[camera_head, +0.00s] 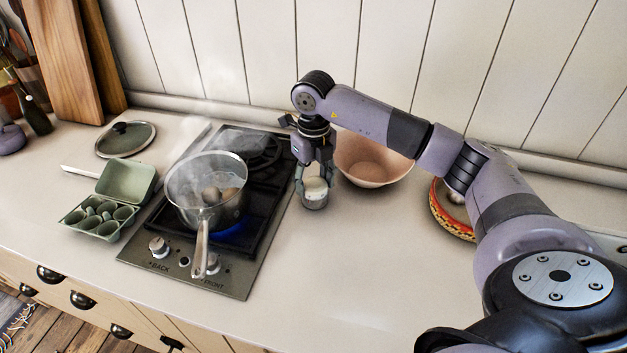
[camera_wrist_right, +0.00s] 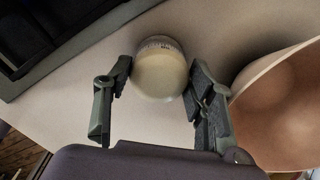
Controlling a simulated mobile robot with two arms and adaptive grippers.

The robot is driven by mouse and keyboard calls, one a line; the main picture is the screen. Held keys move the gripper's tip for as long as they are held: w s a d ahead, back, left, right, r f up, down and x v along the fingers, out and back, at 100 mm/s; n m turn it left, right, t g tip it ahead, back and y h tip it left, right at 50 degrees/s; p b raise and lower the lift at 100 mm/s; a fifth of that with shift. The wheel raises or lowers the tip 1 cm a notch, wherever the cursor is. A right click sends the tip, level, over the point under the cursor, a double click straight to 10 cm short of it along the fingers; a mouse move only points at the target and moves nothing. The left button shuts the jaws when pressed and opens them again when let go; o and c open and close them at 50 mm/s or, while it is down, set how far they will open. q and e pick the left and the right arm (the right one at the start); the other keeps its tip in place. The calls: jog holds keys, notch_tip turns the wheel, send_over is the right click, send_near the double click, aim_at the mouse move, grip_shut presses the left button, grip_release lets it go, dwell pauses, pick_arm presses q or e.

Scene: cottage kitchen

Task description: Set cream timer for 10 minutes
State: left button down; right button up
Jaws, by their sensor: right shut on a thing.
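The cream timer (camera_head: 315,188) is a small round cream-topped piece with a grey lower part, on the counter just right of the stove. In the right wrist view its cream top (camera_wrist_right: 160,72) shows between the fingers, with a marked band along its far edge. My right gripper (camera_head: 314,184) reaches down from above and is shut on the timer, one finger on each side. The fingers show in the right wrist view (camera_wrist_right: 157,85) too. I cannot read the timer's setting. My left gripper is not in view.
A steaming glass-walled pot (camera_head: 206,190) with eggs stands on the lit front burner of the stove (camera_head: 262,225). A pink bowl (camera_head: 372,160) stands close to the right of my right gripper. A green egg carton (camera_head: 100,218) and a lid (camera_head: 125,139) lie left. The front counter is clear.

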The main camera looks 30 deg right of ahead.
dwell(0.5)
jog(key=o, duration=1.1)
jog(key=shift+o, duration=0.2)
